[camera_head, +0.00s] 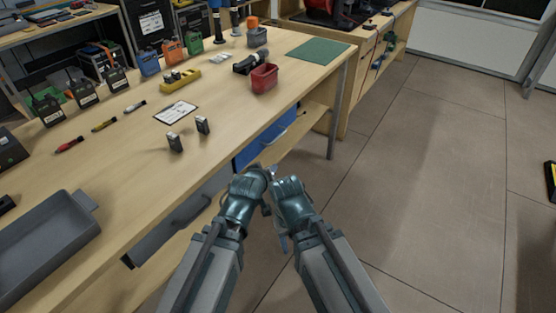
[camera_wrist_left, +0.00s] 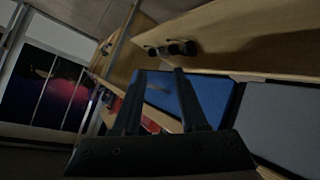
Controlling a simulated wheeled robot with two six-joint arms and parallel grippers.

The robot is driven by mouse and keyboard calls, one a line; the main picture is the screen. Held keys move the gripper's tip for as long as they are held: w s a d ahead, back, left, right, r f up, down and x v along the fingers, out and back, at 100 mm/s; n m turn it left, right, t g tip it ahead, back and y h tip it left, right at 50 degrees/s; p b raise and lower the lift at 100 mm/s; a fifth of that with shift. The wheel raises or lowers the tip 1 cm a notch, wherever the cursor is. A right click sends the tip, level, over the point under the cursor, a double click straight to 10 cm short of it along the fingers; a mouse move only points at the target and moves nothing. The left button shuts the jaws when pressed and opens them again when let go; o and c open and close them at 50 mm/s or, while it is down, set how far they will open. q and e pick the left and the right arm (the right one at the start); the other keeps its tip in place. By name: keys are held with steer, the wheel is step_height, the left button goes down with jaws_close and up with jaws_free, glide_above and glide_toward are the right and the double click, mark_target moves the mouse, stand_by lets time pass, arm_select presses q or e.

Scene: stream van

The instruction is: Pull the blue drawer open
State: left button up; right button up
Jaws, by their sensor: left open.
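The blue drawer (camera_head: 252,150) sits under the front edge of the long wooden workbench, right of a grey drawer. Its front shows a dark bar handle (camera_head: 278,136) and it looks closed. In the left wrist view the blue front (camera_wrist_left: 208,96) lies just beyond my fingers. My left gripper (camera_wrist_left: 158,70) is open and empty, with the blue front between and behind its fingers; in the head view it (camera_head: 266,172) is below and in front of the drawer. My right gripper (camera_head: 290,184) is beside it, its fingers too small to read.
The grey drawer (camera_head: 170,230) with its own handle is left of the blue one. The bench top holds a red bin (camera_head: 264,78), a grey tray (camera_head: 40,240), a clipboard (camera_head: 175,112) and two small dark blocks near the edge.

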arm_select(q)
steer(key=w+f+n+t+h+b, duration=0.1)
steer(key=t+b, duration=0.2)
steer(key=b, duration=0.2)
steer(key=w+f+n+t+h+b, duration=0.1)
steer(key=n+t+b, duration=0.1)
steer(key=b, duration=0.4)
steer(key=w+f+n+t+b, duration=0.1)
steer(key=n+t+b, duration=0.1)
steer(key=b, duration=0.4)
steer(key=shift+w+d+f+t+h, duration=0.15)
steer(key=shift+t+h, duration=0.25)
steer(key=shift+t, duration=0.4)
arm_select(e)
step_height(320, 180, down, 20)
steer(key=shift+w+r, duration=0.1)
steer(key=shift+r, duration=0.05)
